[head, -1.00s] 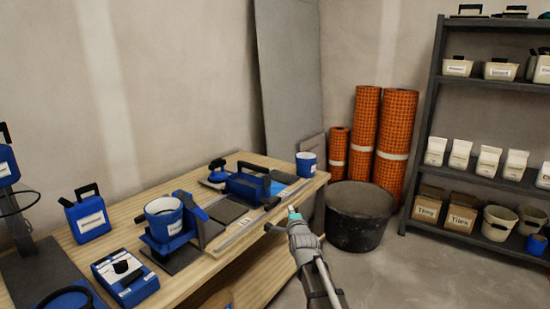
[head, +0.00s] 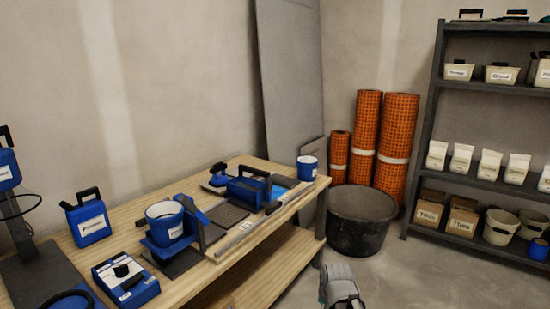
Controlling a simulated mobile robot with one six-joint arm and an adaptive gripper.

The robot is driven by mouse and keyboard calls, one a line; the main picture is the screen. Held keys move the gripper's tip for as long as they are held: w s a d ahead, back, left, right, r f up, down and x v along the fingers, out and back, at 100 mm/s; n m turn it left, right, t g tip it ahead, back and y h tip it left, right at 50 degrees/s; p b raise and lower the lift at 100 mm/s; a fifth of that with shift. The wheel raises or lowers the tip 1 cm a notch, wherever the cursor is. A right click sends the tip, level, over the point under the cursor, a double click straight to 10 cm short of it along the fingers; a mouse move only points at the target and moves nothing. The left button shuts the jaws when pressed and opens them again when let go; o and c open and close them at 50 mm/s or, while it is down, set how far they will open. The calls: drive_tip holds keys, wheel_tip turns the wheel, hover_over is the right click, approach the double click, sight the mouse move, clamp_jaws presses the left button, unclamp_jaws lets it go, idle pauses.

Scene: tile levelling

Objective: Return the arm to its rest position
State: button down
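A grey rounded part of my arm (head: 340,284) shows at the bottom of the head view, right of the workbench and above the floor. My gripper and its fingers are not visible, so whether they hold anything cannot be seen. The workbench (head: 262,262) has a wooden top and a lower shelf. On it stand a blue tool with a black handle (head: 248,188), a dark grey tile-like slab (head: 226,214) and a long metal rail (head: 262,225). The arm part is apart from the bench.
A blue cup (head: 307,168) stands at the bench's right end. A black tub (head: 360,225) stands on the floor behind my arm, before orange rolls (head: 396,140). A dark shelf rack (head: 425,120) is at the right. The floor between is clear.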

drive_tip(key=s+d+f+n+g, duration=0.1)
drive_tip(key=s+d+n+g, duration=0.2)
drive_tip(key=s, duration=0.6)
wheel_tip(320, 180, up, 37)
drive_tip(key=a+p, duration=0.1)
drive_tip(key=p, duration=3.6)
drive_tip(key=shift+w+r+g, duration=0.15)
drive_tip(key=shift+w+g, duration=0.05)
drive_tip(key=shift+g, duration=0.1)
drive_tip(key=shift+a, duration=0.1)
